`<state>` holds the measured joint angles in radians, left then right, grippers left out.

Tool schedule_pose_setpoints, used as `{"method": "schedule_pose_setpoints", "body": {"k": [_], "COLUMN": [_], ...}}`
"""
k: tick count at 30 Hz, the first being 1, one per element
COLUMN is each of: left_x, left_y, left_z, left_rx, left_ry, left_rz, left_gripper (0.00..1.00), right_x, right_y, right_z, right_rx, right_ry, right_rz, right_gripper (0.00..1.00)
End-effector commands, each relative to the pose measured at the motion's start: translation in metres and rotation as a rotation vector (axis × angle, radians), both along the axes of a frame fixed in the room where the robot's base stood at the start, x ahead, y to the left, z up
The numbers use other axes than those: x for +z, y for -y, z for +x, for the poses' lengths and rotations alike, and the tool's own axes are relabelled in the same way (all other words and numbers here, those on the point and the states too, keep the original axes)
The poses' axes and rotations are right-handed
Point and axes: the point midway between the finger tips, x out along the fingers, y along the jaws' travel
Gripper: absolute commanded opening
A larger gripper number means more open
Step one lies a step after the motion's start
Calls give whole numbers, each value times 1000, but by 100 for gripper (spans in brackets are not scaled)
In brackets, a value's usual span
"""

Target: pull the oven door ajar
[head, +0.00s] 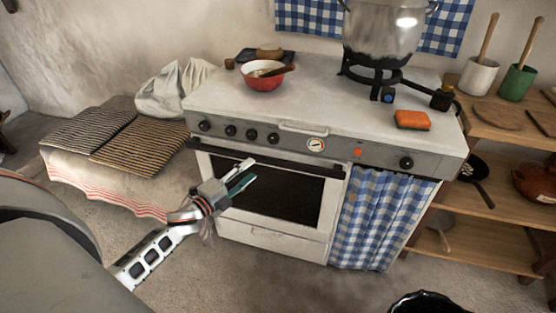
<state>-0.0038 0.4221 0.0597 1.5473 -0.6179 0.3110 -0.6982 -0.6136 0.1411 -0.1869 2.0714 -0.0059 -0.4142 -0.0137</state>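The white oven door (285,234) with its dark glass window is on the front of the stove, left of the checked curtain. It looks shut against the stove front. Its dark bar handle (300,169) runs along the door's top edge. My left gripper (253,171) is in front of the door's upper middle, pointing up and right. Its fingers are apart, with a green pad showing on the lower one. The upper fingertip overlaps the handle in the picture; I cannot tell if it touches. Nothing shows between the fingers. My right gripper is out of view.
The stove top (320,93) carries a red bowl (264,83), a large pot (384,35) on a burner and an orange sponge (412,120). A blue checked curtain (380,215) hangs beside the door. Wooden shelves (470,237) stand right. A black glossy object (428,303) is on the floor. Floor before the door is clear.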

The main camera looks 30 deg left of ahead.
Motion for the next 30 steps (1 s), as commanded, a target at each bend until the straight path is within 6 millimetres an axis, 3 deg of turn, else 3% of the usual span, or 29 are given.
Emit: {"method": "schedule_pose_setpoints", "body": {"k": [15, 27, 30], "left_x": [0, 0, 0], "left_y": [11, 12, 12], "left_z": [66, 73, 73], "left_rx": [0, 0, 0], "left_ry": [0, 0, 0], "left_rz": [-2, -3, -3], "left_gripper": [39, 39, 16], "right_x": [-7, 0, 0], "right_y": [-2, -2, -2], "right_z": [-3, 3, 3], "right_rx": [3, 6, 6], "right_ry": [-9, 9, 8], "right_rz": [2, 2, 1], "right_gripper": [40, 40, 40]}}
